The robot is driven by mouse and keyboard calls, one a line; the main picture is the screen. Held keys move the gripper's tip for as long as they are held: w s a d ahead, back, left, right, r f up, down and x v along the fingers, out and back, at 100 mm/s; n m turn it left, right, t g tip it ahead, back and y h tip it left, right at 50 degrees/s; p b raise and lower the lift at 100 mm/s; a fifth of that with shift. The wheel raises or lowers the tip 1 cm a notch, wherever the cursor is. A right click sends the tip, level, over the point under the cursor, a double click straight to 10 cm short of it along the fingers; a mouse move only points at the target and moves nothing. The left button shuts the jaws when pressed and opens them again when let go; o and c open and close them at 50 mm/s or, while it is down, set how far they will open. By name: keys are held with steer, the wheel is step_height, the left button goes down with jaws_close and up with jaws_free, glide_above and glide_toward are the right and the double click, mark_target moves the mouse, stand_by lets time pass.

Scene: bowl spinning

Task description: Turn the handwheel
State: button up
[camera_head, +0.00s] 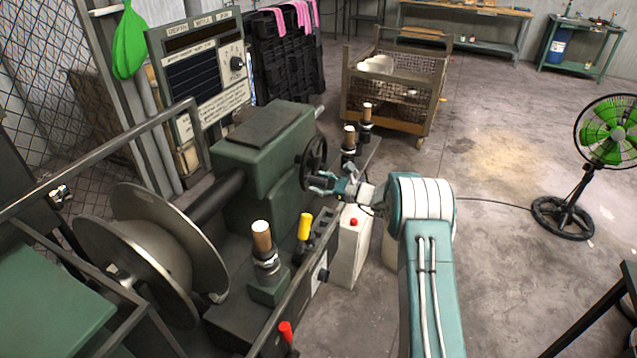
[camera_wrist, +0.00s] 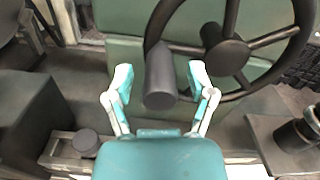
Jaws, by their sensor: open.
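The black handwheel (camera_head: 314,164) is mounted on the side of the green machine housing (camera_head: 268,150). In the wrist view the handwheel (camera_wrist: 273,37) fills the upper right, with spokes running to a round hub. Its dark cylindrical handle (camera_wrist: 160,84) sticks out from the rim toward the camera. My gripper (camera_wrist: 157,82) is open, with one finger on each side of the handle. Gaps show between the fingers and the handle, so they look apart from it. In the head view my gripper (camera_head: 322,184) is at the lower part of the handwheel, and the handle cannot be made out there.
A white box with a red button (camera_head: 353,222) stands below my gripper. Levers with brown (camera_head: 262,237) and yellow (camera_head: 305,226) grips stand along the machine's front. A wire cart (camera_head: 392,100) is behind, and a green fan (camera_head: 607,135) stands right. The floor between them is mostly clear.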

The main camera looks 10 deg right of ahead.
steer(key=shift+w+a, duration=0.1)
jaws_close()
steer(key=shift+r, duration=0.1)
